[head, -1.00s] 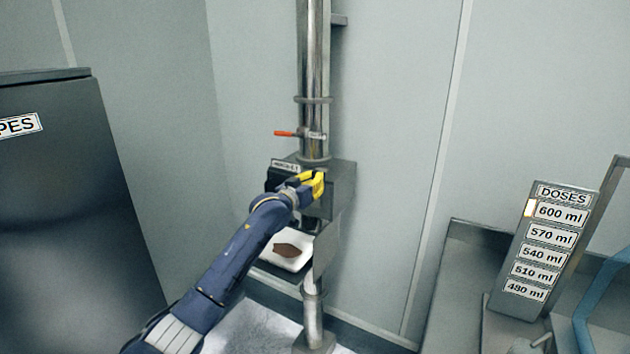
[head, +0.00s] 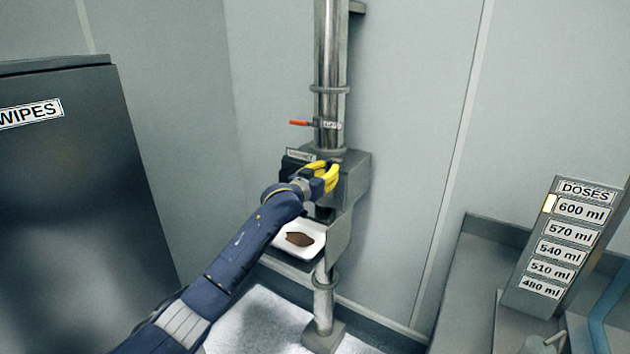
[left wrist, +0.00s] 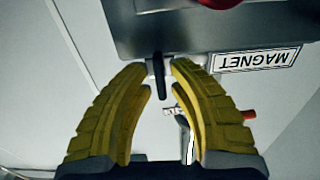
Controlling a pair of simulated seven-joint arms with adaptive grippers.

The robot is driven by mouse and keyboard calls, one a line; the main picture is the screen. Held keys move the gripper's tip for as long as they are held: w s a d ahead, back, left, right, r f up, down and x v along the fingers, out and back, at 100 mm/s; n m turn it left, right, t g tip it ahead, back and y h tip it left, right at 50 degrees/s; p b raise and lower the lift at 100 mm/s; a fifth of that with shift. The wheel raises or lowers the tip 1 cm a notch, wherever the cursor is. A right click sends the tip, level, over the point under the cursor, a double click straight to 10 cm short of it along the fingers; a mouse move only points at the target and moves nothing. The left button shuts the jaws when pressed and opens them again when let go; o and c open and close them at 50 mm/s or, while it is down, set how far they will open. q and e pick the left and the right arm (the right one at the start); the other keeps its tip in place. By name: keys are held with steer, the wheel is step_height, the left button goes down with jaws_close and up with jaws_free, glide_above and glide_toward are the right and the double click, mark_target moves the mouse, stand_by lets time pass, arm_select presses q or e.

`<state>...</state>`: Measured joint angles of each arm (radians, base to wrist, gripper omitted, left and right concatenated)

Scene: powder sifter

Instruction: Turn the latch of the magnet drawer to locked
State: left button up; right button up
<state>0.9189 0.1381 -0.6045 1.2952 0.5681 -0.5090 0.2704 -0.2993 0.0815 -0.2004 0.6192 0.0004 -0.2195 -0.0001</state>
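The magnet drawer's grey metal housing (head: 354,183) sits on the vertical pipe in the head view. Its face (left wrist: 200,30) with the upside-down MAGNET label (left wrist: 257,60) fills the top of the left wrist view. The latch, a small black bar (left wrist: 158,76), stands at the edge of that face. My left gripper (head: 330,177) is at the housing's front. In the left wrist view its yellow fingertips (left wrist: 163,66) lie on either side of the latch, with a small gap showing. The latch is hidden behind the fingers in the head view. My right gripper is in neither view.
A red-handled valve (head: 312,123) is on the pipe just above the housing. A white tray (head: 311,247) with brown powder sits below it. A dark WIPES cabinet (head: 75,190) stands left, and a DOSES panel (head: 560,245) stands right.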

arm_select(q)
steer(key=v, duration=1)
steer(key=shift+s+a, duration=0.2)
steer(key=shift+s, duration=0.15)
